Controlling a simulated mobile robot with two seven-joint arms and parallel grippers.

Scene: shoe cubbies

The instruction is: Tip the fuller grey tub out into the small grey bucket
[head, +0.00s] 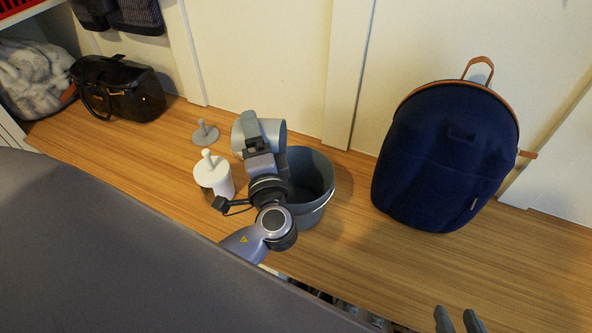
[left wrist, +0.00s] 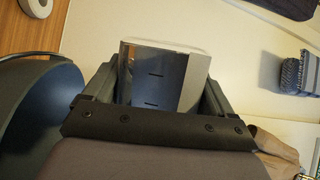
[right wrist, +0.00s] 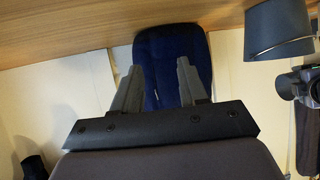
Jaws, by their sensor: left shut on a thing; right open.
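A light grey tub (head: 273,133) is held on its side at the left rim of the small grey bucket (head: 321,190). My left gripper (head: 252,128) is shut on the tub, which also shows between its fingers in the left wrist view (left wrist: 165,75). The tub's contents are hidden. The bucket stands upright on the wooden bench, with its dark inside partly visible; its wall also shows in the left wrist view (left wrist: 30,115) and right wrist view (right wrist: 278,30). My right gripper (head: 459,318) is open and empty, low at the right.
A navy backpack (head: 445,155) leans on the wall at right. A black handbag (head: 118,90) sits far left. The bench's right front is clear.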

